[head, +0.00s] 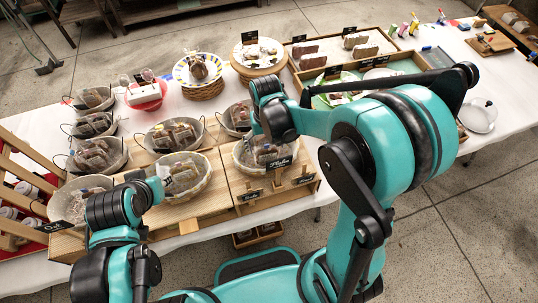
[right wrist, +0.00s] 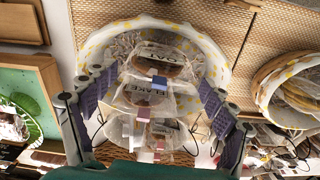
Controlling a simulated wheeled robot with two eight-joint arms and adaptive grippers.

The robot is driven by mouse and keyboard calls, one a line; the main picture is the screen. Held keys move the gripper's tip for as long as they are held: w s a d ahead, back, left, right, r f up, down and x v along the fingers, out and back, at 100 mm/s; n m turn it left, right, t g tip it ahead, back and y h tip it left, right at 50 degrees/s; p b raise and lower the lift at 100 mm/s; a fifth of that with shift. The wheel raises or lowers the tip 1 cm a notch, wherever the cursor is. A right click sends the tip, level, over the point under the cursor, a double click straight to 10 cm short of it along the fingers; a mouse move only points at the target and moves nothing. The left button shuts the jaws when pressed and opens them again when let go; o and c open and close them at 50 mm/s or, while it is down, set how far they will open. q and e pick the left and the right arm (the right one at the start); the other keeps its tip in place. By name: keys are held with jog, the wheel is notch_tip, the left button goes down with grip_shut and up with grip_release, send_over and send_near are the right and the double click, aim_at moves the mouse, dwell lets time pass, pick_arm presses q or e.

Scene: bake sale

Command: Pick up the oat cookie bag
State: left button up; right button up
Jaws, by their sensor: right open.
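A clear bag with a brown cookie and a label that seems to read OAT (right wrist: 168,62) is in a yellow-dotted basket (right wrist: 216,62) in the right wrist view. Another bag, whose label ends in LAKE (right wrist: 148,92), overlaps it, with further bags lower down. My right gripper (right wrist: 155,100) is open, its two purple-padded fingers on either side of the bags, not closed on any. In the head view, my right gripper (head: 254,122) hangs by a back-row basket (head: 229,124), partly hidden by its own wrist. My left gripper (head: 156,188) is over the front left baskets; its fingers are unclear.
A front basket with bags stands behind a black sign (head: 280,163). Another dotted basket (right wrist: 268,88) is at the right of the right wrist view. A green tray (right wrist: 20,85) is at its left. A cake stand (head: 258,66) is behind. The tabletop is crowded.

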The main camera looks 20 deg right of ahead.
aim_at(267, 155)
notch_tip(267, 155, down, 6)
jog(key=shift+f+b, duration=0.2)
jog(key=shift+b, duration=0.8)
jog(key=c, duration=0.9)
